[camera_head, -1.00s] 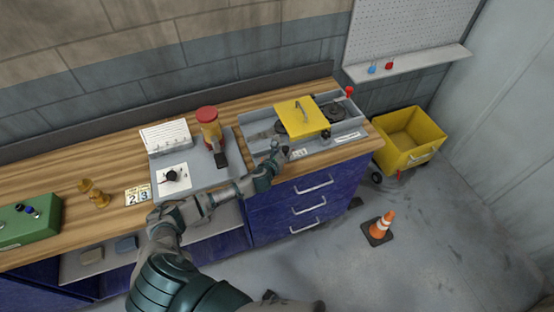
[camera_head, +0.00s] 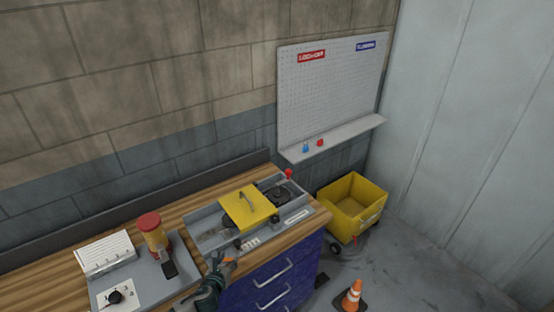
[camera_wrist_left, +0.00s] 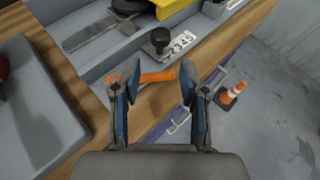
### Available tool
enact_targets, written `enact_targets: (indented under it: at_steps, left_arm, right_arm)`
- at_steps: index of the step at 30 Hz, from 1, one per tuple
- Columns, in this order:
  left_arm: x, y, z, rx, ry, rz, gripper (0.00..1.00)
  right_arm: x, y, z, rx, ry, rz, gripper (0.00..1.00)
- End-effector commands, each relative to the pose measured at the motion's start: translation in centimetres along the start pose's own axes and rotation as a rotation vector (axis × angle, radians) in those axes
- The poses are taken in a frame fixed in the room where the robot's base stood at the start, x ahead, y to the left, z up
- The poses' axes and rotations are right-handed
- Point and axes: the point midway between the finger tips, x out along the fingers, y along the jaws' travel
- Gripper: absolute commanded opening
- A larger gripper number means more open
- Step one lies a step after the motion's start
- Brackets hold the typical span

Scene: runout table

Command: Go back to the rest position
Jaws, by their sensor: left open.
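My left gripper (camera_head: 222,267) is at the front edge of the workbench, just in front of the grey tray (camera_head: 203,222). In the left wrist view its two fingers (camera_wrist_left: 155,85) stand apart. An orange bar-shaped part (camera_wrist_left: 157,77) shows between or behind the fingertips; I cannot tell whether it touches them. A black knob (camera_wrist_left: 160,38) and a white number label (camera_wrist_left: 182,42) lie just beyond the fingers. The yellow cover (camera_head: 248,207) with a handle sits on the tray. My right gripper is in neither view.
A grey panel (camera_head: 145,284) with a red-topped yellow cylinder (camera_head: 152,232) stands left of the tray. Blue drawers (camera_head: 270,284) are below the bench. A yellow bin (camera_head: 350,207) and an orange cone (camera_head: 351,296) stand on the floor at right. A pegboard (camera_head: 330,88) hangs behind.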

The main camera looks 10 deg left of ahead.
Motion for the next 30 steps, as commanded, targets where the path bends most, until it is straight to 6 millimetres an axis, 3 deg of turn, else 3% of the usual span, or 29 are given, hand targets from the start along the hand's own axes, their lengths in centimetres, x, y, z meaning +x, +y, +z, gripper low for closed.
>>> enact_targets:
  at_steps: [2,5,8,9,13,15,21,30]
  left_arm:
    - [-0.2,-0.4,-0.4,-0.031,0.008,-0.001,0.43]
    - [-1.3,-2.1,-2.2,-0.213,0.05,0.0,0.43]
    - [-4.0,-5.0,-5.5,-0.594,0.141,0.036,0.43]
    - [-5.5,-6.1,-7.2,-0.791,0.188,0.071,0.43]
    - [-11.0,-8.1,-11.8,-1.423,0.313,0.272,0.43]
    - [-13.4,-8.3,-13.7,-1.676,0.346,0.395,0.43]
    - [-19.2,-8.2,-17.4,-2.181,0.356,0.729,0.43]
    - [-26.9,-7.4,-21.2,-2.667,0.203,1.239,0.43]
  right_arm:
    - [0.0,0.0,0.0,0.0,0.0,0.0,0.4]
    - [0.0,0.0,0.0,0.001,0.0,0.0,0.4]
    - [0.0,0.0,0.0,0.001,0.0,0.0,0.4]
    - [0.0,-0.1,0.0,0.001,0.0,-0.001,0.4]
    - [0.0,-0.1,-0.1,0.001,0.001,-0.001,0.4]
    - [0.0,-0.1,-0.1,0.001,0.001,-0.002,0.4]
    - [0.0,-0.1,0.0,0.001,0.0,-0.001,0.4]
    - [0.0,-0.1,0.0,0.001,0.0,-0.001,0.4]
